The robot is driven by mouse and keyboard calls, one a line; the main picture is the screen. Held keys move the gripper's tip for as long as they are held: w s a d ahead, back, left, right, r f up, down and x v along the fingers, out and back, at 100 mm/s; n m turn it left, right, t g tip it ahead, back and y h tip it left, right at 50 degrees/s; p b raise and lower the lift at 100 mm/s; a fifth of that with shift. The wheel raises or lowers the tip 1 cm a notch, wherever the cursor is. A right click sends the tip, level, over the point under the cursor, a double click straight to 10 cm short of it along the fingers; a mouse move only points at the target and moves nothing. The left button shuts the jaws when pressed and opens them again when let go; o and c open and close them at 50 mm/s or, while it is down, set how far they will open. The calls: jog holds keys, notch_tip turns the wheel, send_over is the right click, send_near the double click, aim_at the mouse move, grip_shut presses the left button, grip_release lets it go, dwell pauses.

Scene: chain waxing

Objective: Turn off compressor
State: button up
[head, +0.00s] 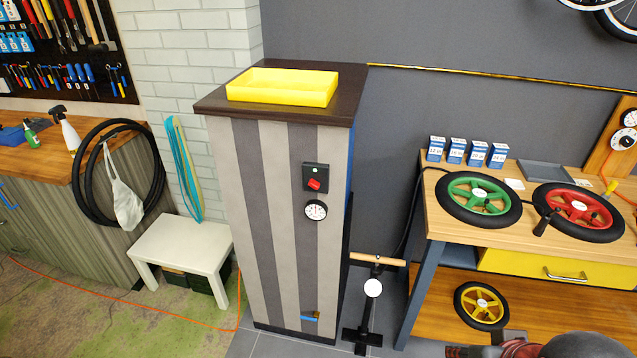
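The compressor (283,215) is a tall cabinet with grey and beige stripes and a dark brown top, standing upright against the wall. A black switch plate (309,184) on its upper front carries a red knob (314,185), which looks tilted. A small green light (315,169) shows above the knob. A round white gauge (316,210) sits below it. A blue-handled valve (311,317) is near the foot. Dark and reddish parts of my arm show at the bottom right edge, well away from the compressor. My gripper's fingers cannot be made out there.
A yellow tray (284,86) lies on the compressor's top. A white stool (184,252) stands to the left, with an orange cable on the floor. A floor pump (372,290) stands close on the right, beside a wooden workbench (440,220) with wheels.

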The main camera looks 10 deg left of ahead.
jog(key=a, duration=0.1)
jog(key=a+f+n+g+p, duration=0.1)
jog(key=a, duration=0.1)
jog(key=a+g+p, duration=0.1)
jog(key=shift+w+a+f, duration=0.15)
jog(key=shift+w+f, duration=0.15)
jog(key=shift+f, duration=0.05)
jog(key=shift+c, duration=1.2)
jog(key=shift+n+g+y, duration=0.3)
jog(key=shift+n+y, duration=0.5)
jog(key=shift+y, duration=0.1)
jog(key=w+a+p, duration=0.1)
jog(key=a, duration=0.2)
jog(key=w+a+f+p, duration=0.1)
jog(key=w+a, duration=0.1)
jog(key=a, duration=0.1)
jog(key=w+a+f+p, duration=0.1)
jog(key=w+a, duration=0.1)
jog(key=a, duration=0.2)
jog(key=shift+a, duration=0.1)
grip_shut()
jog(key=w+a+f+m+t+y+p, duration=0.25)
jog(key=w+a+t+p, duration=0.3)
jog(key=w+a, duration=1.35)
jog(key=w+d+r+m+t+h+b, duration=0.1)
jog(key=w+d+r+m+t+h, duration=0.1)
jog(key=w+r+m+t, duration=0.3)
jog(key=shift+w+d+r+m+t+h, duration=0.35)
jog(key=shift+w+d+r+t, duration=0.6)
jog(key=shift+w+r, duration=1.65)
